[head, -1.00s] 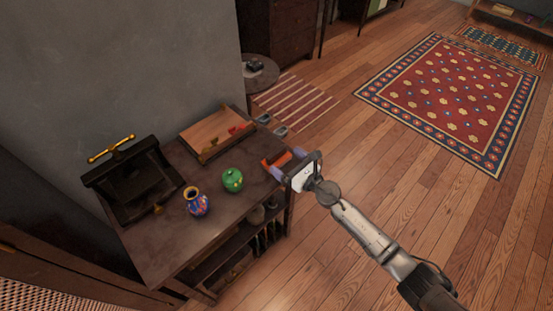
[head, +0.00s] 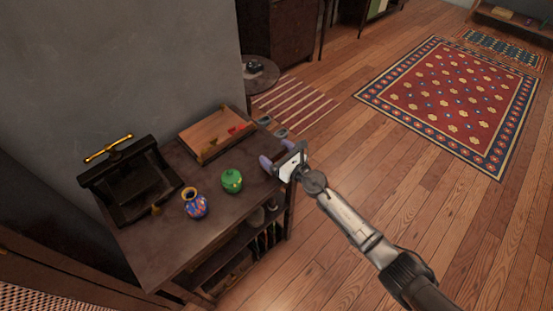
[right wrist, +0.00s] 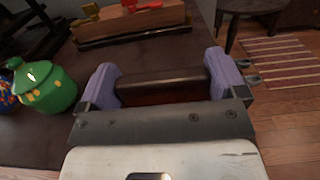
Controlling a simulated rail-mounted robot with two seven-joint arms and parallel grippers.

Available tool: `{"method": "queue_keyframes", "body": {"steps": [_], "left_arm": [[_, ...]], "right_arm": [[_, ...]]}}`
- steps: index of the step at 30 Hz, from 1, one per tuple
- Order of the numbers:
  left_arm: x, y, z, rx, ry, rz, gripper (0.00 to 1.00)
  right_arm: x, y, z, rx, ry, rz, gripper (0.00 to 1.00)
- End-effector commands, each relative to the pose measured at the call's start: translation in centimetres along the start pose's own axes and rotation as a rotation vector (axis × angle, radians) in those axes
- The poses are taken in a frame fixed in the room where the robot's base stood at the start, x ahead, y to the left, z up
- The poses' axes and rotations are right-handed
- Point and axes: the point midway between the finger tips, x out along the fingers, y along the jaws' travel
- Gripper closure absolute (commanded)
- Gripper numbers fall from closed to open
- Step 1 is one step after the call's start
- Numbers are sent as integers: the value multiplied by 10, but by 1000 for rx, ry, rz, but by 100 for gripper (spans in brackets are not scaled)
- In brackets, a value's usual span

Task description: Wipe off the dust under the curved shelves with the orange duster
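My right gripper (head: 279,163) is over the right edge of a dark wooden display table (head: 160,240). I cannot make out dust or which shelves are curved. My left gripper is out of view.
A wooden stand (head: 212,134) with small red and yellow pieces is behind. A dark stand (head: 130,185) fills the left. Floor on the right is clear.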

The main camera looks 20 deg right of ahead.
Motion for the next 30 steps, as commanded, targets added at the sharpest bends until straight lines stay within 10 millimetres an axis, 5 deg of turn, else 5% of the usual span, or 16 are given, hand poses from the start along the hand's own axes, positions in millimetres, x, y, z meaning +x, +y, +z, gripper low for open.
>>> {"method": "queue_keyframes", "body": {"steps": [6, 17, 27, 30], "left_arm": [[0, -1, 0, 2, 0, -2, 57], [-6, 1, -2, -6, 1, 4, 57], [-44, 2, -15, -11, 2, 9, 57], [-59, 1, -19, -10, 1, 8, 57]], "right_arm": [[0, 0, 0, 0, 0, 0, 37], [0, 0, 7, -1, -1, 0, 38], [0, -1, 50, -2, -1, 0, 38], [-23, -9, 62, -3, 2, -2, 38]]}}
